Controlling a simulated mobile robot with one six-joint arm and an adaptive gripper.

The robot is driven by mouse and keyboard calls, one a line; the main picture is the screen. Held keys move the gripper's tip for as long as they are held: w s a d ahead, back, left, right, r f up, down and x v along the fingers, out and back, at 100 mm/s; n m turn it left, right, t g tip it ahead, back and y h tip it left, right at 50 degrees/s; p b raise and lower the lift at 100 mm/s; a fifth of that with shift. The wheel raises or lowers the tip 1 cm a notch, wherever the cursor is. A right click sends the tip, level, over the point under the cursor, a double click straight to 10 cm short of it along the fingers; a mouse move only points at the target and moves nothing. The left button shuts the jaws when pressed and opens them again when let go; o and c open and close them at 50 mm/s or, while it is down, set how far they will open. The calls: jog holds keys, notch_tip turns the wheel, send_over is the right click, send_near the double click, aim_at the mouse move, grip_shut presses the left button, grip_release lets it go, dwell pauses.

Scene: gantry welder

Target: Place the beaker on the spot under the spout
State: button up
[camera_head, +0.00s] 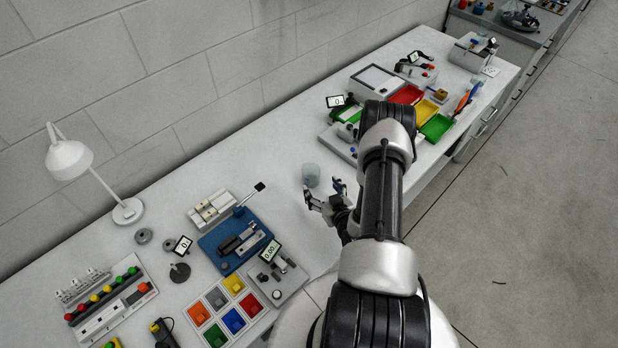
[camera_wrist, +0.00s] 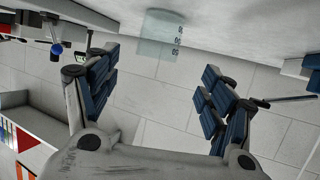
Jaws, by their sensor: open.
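The beaker (camera_head: 311,174) is a small clear grey-blue cylinder standing upright on the white bench. In the wrist view, which looks upside down, the beaker (camera_wrist: 160,36) shows dark marks on its side and lies beyond the fingertips, between their lines. My gripper (camera_head: 322,189) is open, with one finger on each side of the beaker's near side. In the wrist view my gripper (camera_wrist: 158,68) has nothing between its blue-padded fingers. I cannot make out a spout or its spot for certain. A grey machine (camera_head: 470,52) with a small marked white pad (camera_head: 490,71) is at the bench's far end.
A blue fixture (camera_head: 232,243) and a grey gauge stand (camera_head: 278,278) are left of the beaker. Red (camera_head: 406,95) and green (camera_head: 436,128) trays lie to the right, partly behind my arm. A lamp (camera_head: 70,160) stands far left. Bench around the beaker is clear.

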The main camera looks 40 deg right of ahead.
aim_at(308, 169)
jog(key=x, duration=1.1)
jog(key=shift+d+b, duration=0.15)
jog(key=shift+b, duration=0.25)
jog(key=c, duration=1.2)
jog(key=shift+o, duration=0.2)
